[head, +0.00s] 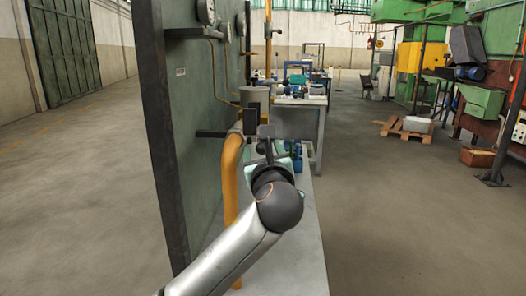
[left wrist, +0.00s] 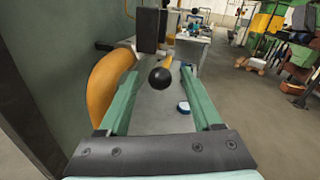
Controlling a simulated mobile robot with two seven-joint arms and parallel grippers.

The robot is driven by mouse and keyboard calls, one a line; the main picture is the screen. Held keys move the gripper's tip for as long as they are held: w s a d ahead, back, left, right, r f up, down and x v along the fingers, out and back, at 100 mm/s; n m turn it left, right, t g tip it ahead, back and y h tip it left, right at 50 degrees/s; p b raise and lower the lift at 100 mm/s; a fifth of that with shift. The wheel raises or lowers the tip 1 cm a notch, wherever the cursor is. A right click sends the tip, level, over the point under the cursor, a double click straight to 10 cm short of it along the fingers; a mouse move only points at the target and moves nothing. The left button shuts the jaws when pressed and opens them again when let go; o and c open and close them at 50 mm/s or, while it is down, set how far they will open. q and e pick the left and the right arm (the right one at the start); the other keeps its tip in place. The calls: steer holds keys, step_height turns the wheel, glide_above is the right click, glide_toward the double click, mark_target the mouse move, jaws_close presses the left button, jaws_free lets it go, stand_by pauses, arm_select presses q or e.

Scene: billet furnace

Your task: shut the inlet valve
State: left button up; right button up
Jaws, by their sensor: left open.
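A black ball knob (left wrist: 160,77) shows in the left wrist view, with a short yellow piece behind it. It looks like the end of a valve handle, but the valve body is not clear. My left gripper (left wrist: 159,72) is open. Its two green fingers stand on either side of the knob in the picture; I cannot tell whether the knob is between them in depth. In the head view my left gripper (head: 272,150) is beyond my wrist, which hides the knob. A thick yellow pipe (left wrist: 110,85) curves close beside the left finger. My right gripper is not in view.
A dark green panel (head: 200,130) stands close on the left, with gauges and thin pipes. A black box (head: 252,121) sits ahead of the gripper. A grey bench top (head: 290,270) lies below. A small blue-white round object (left wrist: 184,107) shows near the right finger. Open floor lies right.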

arm_select(q)
jaws_close()
stand_by(0.6)
stand_by(0.9)
